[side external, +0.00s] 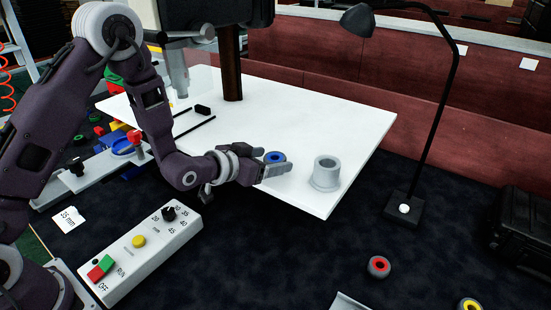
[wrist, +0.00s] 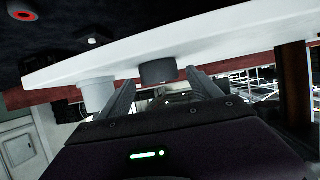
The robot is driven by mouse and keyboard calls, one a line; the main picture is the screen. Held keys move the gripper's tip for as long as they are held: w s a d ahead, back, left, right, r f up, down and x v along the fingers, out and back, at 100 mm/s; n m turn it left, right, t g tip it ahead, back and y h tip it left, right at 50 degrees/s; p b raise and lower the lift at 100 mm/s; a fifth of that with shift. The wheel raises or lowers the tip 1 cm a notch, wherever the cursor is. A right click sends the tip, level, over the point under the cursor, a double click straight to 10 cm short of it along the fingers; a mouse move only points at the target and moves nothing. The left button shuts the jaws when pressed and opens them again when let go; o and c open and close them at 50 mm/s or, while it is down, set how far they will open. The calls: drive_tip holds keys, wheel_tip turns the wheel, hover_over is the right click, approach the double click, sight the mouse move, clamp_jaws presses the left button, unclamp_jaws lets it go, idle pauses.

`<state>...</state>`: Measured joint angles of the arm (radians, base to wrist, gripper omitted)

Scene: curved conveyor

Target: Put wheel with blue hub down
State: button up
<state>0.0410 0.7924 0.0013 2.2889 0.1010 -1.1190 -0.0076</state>
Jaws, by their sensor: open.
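The wheel with blue hub (side external: 274,157) has a dark tyre and sits on the white table top, left of a grey flanged cylinder (side external: 326,174). In the wrist view, which is upside down, the wheel (wrist: 157,73) shows as a dark disc against the table, with the grey cylinder (wrist: 97,93) to its left. My gripper (side external: 275,168) is low over the table at the wheel. Its fingers are apart, one toward each side of the wheel in the wrist view; the gripper hides part of the wheel in the side view. I see no clear contact.
A red-hub wheel (side external: 379,265) and a yellow-hub wheel (side external: 469,304) lie on the dark surface in front. A black lamp (side external: 440,100) stands at the right. A control box (side external: 140,250) is at the front left. The table's back middle is mostly clear.

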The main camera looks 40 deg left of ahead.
sight(270, 161)
drive_tip(key=v, duration=0.4)
drive_tip(key=shift+s+f, duration=0.1)
drive_tip(key=shift+s, duration=0.1)
drive_tip(key=shift+r, duration=0.3)
drive_tip(key=s+a+r+g+y, duration=0.2)
drive_tip(key=s+a+r+g, duration=0.15)
drive_tip(key=s+r, duration=0.75)
drive_tip(key=s+r+n+g, duration=0.1)
drive_tip(key=s+r+g, duration=0.1)
drive_tip(key=s, duration=1)
drive_tip(key=shift+s+a+r, duration=0.15)
drive_tip(key=shift+r, duration=0.25)
drive_tip(key=shift+o, duration=0.5)
drive_tip(key=s+g, duration=0.2)
drive_tip(key=s, duration=0.7)
drive_tip(key=shift+f+n, duration=0.15)
drive_tip(key=shift+n, duration=0.15)
